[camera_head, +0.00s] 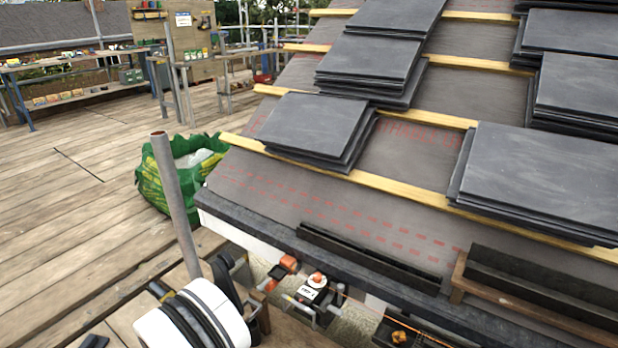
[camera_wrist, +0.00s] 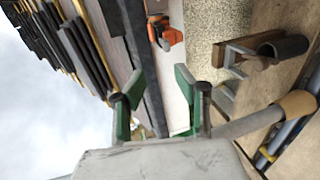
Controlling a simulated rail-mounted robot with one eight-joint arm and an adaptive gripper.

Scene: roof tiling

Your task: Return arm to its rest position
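My gripper (camera_wrist: 157,82) shows in the wrist view with its two green-padded fingers apart and nothing between them. It is open and empty. Behind the fingers lie the roof edge, a pale wall and an orange tool (camera_wrist: 165,33). In the head view, a white and black part of my arm (camera_head: 195,318) is at the bottom left, beside the scaffold and below the eave. The fingers cannot be made out clearly in the head view.
A scaffold pole (camera_head: 175,200) stands close by my arm. A green bag (camera_head: 180,170) sits on the deck. Slate stacks (camera_head: 318,130) rest on roof battens (camera_head: 400,192). Tools (camera_head: 315,290) lie below the eave. The plank deck (camera_head: 70,220) at left is mostly clear.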

